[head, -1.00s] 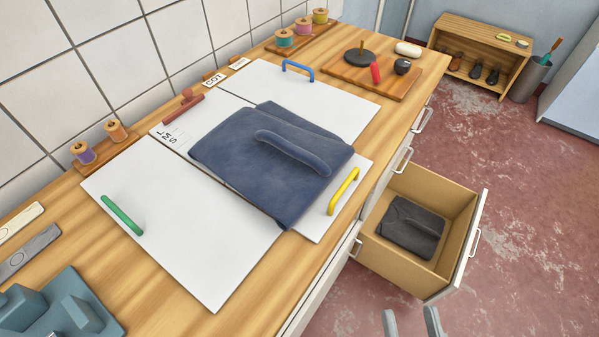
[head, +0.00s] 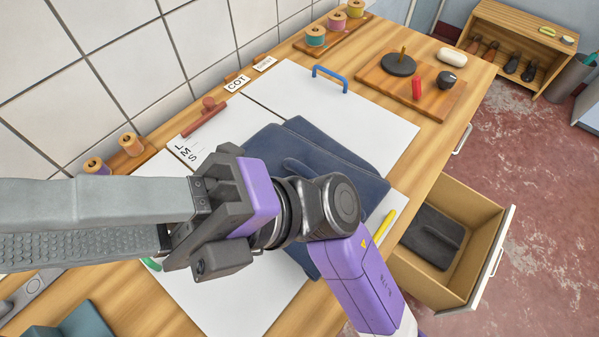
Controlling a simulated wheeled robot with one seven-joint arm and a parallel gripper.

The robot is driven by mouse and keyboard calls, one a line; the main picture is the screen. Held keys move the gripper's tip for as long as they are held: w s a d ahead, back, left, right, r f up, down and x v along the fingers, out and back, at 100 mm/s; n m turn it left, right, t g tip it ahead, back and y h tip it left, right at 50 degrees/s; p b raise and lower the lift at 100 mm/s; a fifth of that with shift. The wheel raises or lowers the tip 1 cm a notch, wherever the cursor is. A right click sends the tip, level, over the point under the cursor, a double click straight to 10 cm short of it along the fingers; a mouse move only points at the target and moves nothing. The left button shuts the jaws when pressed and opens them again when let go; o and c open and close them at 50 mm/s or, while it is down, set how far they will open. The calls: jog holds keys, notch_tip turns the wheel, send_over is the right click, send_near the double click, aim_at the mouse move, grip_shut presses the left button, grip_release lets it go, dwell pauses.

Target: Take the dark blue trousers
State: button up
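The dark blue trousers (head: 335,158) lie folded on the white folding boards, with a raised rounded ridge on top. My arm hides their front left part. My gripper (head: 95,218) is close to the camera, in front of the worktop and apart from the trousers as far as I can see. Its grey fingers point left and run out of the picture, so the tips are hidden. I see nothing held in the visible part.
White boards (head: 384,124) carry a blue handle (head: 330,78) and a yellow handle (head: 385,226). An open drawer (head: 478,210) at right holds a dark grey folded garment (head: 432,237). A wooden board (head: 445,99) with small items stands behind. Thread spools (head: 316,37) line the wall.

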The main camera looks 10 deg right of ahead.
jog(key=s+a+f+n+h, duration=0.1)
jog(key=a+f+n+h, duration=0.35)
jog(key=h, duration=0.35)
jog(key=m+t+h+p, duration=0.25)
jog(key=t+h, duration=0.75)
jog(key=h, duration=0.6)
send_over(302, 168)
jog(key=f, duration=1.5)
jog(key=shift+s+d+f+p, duration=0.1)
jog(key=shift+d+f+p, duration=0.15)
jog(key=shift+p, duration=0.15)
jog(key=shift+d+f, duration=0.1)
jog(key=shift+f, duration=0.2)
jog(key=shift+a+f+p, duration=0.2)
jog(key=shift+f+p, duration=0.35)
jog(key=shift+f, duration=1.2)
jog(key=shift+a+f+p, duration=0.15)
jog(key=shift+f+p, duration=0.35)
jog(key=shift+f, duration=1.2)
grip_shut()
jog(key=shift+r, duration=0.1)
